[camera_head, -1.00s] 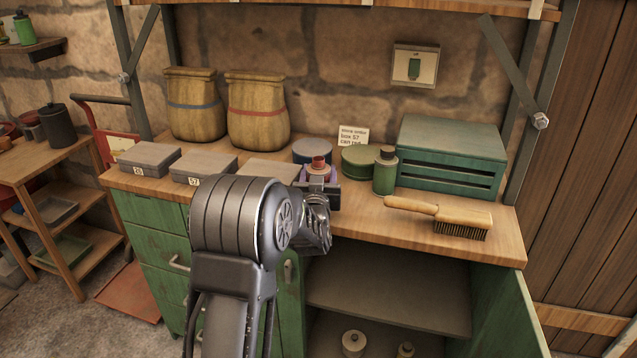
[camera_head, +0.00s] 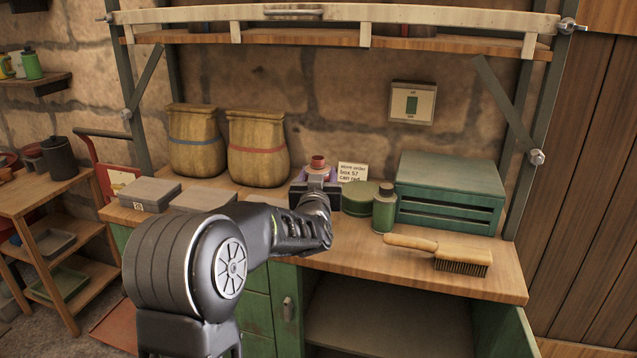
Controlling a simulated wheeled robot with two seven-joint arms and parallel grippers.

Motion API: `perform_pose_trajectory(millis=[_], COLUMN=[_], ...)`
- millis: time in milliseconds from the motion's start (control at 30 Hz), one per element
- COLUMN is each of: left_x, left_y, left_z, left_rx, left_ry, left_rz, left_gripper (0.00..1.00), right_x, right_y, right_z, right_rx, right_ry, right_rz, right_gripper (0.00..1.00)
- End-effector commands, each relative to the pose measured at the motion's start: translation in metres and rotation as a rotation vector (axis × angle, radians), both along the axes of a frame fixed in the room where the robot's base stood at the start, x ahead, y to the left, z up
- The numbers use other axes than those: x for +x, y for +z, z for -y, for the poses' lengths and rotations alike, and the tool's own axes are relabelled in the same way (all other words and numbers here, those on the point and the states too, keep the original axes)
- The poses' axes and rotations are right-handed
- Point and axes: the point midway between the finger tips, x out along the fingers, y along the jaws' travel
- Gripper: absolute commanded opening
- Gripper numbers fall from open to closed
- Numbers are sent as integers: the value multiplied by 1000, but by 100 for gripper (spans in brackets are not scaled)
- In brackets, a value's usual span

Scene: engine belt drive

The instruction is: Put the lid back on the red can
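My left gripper (camera_head: 318,182) is at the back of the bench, its arm coming in from the lower left. A small piece with a red-brown round top (camera_head: 318,163) and a purplish lower part shows at its fingertips. The gripper appears shut on it, held above the bench. I cannot tell whether it is the lid. No red can shows clearly; my arm and gripper hide that part of the bench. A squat green can (camera_head: 358,198) stands just right of the gripper. My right gripper is not in view.
A green bottle (camera_head: 384,208), a green slatted box (camera_head: 450,187) and a brush (camera_head: 440,252) stand or lie at right. A note (camera_head: 352,173) reads "box 57 can red". Two sacks (camera_head: 196,140) and grey boxes (camera_head: 150,192) are at left. A shelf (camera_head: 330,30) crosses above.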

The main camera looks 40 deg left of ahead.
Motion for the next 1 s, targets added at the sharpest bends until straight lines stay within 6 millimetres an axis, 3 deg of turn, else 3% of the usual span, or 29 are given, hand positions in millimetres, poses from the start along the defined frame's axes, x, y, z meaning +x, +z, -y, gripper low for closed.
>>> perform_pose_trajectory(millis=[433,467,1000], left_x=[0,0,0], left_y=[1,1,1], left_z=[0,0,0], left_rx=[1,1,1], left_ry=[1,1,1], left_rz=[3,3,3], left_gripper=[0,50,6], right_x=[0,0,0], right_y=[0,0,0], right_z=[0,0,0], right_rx=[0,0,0], right_ry=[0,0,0], right_rz=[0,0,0], right_gripper=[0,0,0])
